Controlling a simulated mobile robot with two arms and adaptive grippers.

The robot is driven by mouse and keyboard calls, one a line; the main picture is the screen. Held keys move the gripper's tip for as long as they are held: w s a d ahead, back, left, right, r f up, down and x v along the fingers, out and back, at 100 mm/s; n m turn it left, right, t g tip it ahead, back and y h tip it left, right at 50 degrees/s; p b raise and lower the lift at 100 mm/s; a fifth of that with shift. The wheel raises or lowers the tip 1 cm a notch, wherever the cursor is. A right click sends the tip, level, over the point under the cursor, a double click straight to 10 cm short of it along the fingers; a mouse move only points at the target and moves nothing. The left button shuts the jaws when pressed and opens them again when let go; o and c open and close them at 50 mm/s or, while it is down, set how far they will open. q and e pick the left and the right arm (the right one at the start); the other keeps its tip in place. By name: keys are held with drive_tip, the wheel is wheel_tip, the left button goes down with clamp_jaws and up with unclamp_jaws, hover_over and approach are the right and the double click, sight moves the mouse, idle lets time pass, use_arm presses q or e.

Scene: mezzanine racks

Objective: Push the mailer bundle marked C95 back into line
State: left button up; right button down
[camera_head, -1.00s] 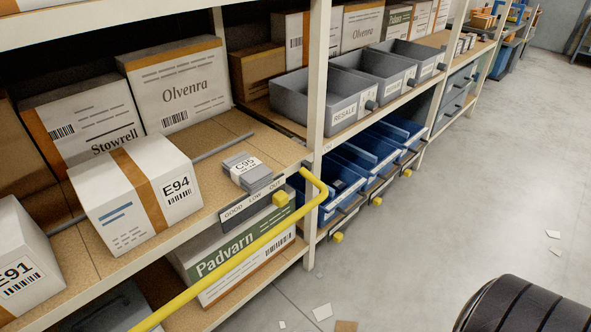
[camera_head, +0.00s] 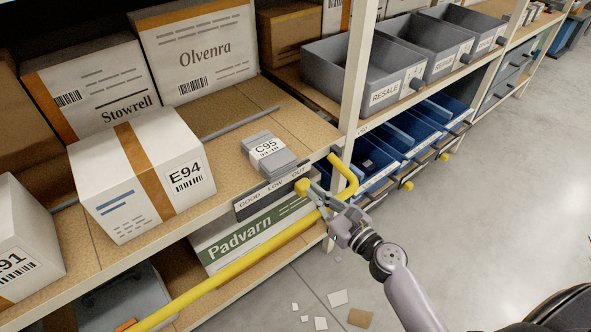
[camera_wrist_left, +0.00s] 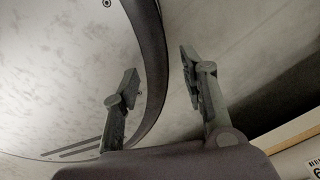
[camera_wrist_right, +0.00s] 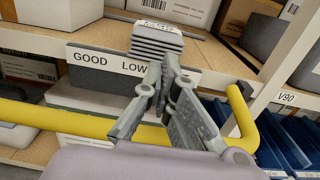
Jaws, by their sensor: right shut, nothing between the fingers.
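The mailer bundle marked C95 (camera_head: 285,163), a grey stack with a white band, lies on the upper shelf board (camera_head: 225,190) near its front edge, above the GOOD LOW OUT strip. In the right wrist view the bundle (camera_wrist_right: 158,44) is straight beyond my fingertips. My right gripper (camera_head: 312,192) is shut and empty, in front of the shelf edge by the yellow rail (camera_head: 268,243). It looks apart from the bundle; the exact gap is hard to tell. My left gripper (camera_wrist_left: 160,85) shows only in its own wrist view, open and empty, away from the bundle.
The E94 box (camera_head: 140,185) stands left of the bundle. A grey rod (camera_head: 235,122) lies on the board behind. A rack post (camera_head: 357,80) and grey bins (camera_head: 372,78) are to the right. The yellow rail runs along the shelf front, with a Padvarn box (camera_head: 245,240) below.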

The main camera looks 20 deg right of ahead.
approach(271, 150)
drive_tip(key=shift+s+d+f+p, duration=0.2)
drive_tip(key=shift+s+f+p, duration=0.15)
drive_tip(key=shift+s+f, duration=0.15)
drive_tip(key=shift+w+a, duration=0.15)
drive_tip(key=shift+w, duration=0.35)
use_arm(q)
drive_tip(key=shift+w+d+r, duration=0.2)
drive_tip(key=shift+w+r, duration=0.4)
drive_tip(key=shift+w, duration=0.05)
use_arm(e)
drive_tip(key=b+x, duration=0.1)
drive_tip(key=x, duration=0.9)
drive_tip(key=shift+b, duration=0.35)
use_arm(q)
drive_tip(key=shift+s+f, duration=0.25)
drive_tip(key=shift+f, duration=0.55)
